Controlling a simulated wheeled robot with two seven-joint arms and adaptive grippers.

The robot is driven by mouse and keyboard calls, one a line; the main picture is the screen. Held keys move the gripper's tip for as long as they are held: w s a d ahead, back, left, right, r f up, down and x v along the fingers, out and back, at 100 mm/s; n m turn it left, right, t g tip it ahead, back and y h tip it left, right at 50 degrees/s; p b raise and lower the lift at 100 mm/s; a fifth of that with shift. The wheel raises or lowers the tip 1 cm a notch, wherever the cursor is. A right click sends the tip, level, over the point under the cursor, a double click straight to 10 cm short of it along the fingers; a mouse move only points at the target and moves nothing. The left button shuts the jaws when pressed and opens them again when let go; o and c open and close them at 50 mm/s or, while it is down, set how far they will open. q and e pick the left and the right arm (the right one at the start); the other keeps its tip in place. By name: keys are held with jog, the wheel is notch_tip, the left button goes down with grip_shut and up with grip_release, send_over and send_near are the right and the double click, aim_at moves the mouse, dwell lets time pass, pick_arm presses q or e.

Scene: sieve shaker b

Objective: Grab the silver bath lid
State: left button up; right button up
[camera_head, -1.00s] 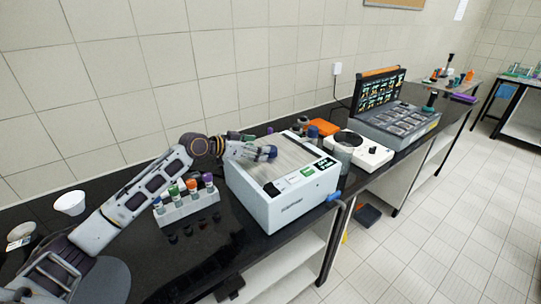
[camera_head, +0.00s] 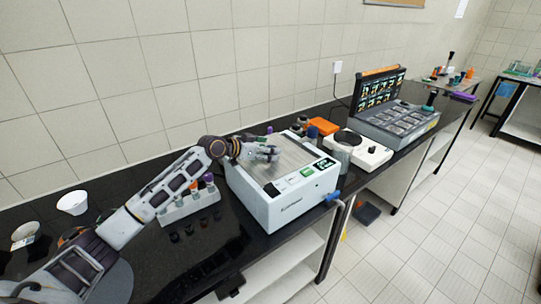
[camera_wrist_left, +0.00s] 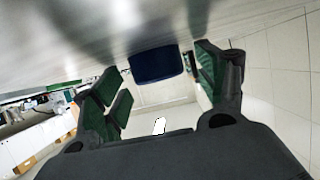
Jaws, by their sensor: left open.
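The silver bath lid (camera_head: 296,150) lies on top of the white bath (camera_head: 290,208) in the head view. In the left wrist view its grey surface (camera_wrist_left: 150,18) fills the top, and a dark blue block (camera_wrist_left: 156,64), which looks like its handle, stands out from it. My left gripper (camera_head: 268,154) is low over the lid. In the left wrist view its open fingers (camera_wrist_left: 165,88) are on either side of the blue block, with gaps visible. Whether they touch the lid cannot be told. My right gripper is not in view.
A tube rack (camera_head: 190,207) with coloured caps stands left of the bath, under my left arm. A white round-topped device (camera_head: 358,149), an orange box (camera_head: 323,127) and a dark bottle (camera_head: 313,133) stand to its right. The tiled wall is close behind.

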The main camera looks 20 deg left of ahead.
pick_arm(q)
jog(key=c, duration=1.4)
jog(key=shift+r, duration=0.15)
jog(key=shift+r+b, duration=0.6)
jog(key=shift+r, duration=4.35)
